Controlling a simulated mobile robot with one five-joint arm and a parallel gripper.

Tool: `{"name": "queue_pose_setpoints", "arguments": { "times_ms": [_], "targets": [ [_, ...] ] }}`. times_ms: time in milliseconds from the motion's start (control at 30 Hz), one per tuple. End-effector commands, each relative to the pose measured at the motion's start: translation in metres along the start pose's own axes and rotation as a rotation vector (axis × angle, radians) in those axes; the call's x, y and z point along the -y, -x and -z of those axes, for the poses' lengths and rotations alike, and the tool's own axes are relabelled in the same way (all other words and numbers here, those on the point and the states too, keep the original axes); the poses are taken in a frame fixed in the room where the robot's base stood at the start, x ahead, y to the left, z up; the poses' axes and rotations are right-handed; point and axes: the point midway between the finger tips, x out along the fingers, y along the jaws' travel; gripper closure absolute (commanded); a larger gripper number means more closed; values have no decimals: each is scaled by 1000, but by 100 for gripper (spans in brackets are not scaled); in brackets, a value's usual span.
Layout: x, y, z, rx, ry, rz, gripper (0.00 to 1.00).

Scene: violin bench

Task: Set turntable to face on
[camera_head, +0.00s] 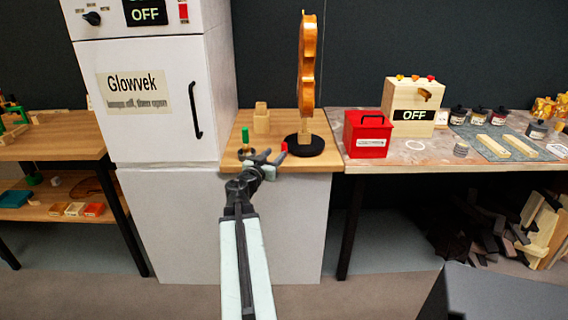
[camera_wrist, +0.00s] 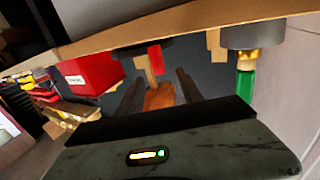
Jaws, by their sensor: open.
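The turntable (camera_head: 306,147) is a round black disc on the wooden bench. An orange-brown violin (camera_head: 307,60) stands upright on it on a wooden post and shows its narrow side in the head view. A small red tab (camera_head: 284,147) sits at the disc's left edge. My gripper (camera_head: 274,156) is open and empty, just left of the turntable near the red tab. In the wrist view, which is upside down, the turntable (camera_wrist: 138,50), red tab (camera_wrist: 155,59) and part of the violin (camera_wrist: 160,97) show beyond and between the open fingers (camera_wrist: 160,78).
A green-handled brass tool (camera_wrist: 246,84) on a dark base and a wooden block (camera_head: 261,120) stand left of the turntable. A red box (camera_head: 367,135) and a wooden OFF box (camera_head: 408,107) are to the right. A tall white Glowvek cabinet (camera_head: 150,130) stands at the left.

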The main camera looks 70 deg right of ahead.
Motion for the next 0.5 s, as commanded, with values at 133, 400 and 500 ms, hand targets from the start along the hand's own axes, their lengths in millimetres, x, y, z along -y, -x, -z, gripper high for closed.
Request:
{"name": "queue_pose_setpoints", "arguments": {
  "times_ms": [133,400,500],
  "targets": [
    [-4,-4,2,-10,-3,1,57],
    [-2,-32,3,-8,-3,-1,57],
    [-2,-52,3,-8,-2,-2,57]
  ]
}}
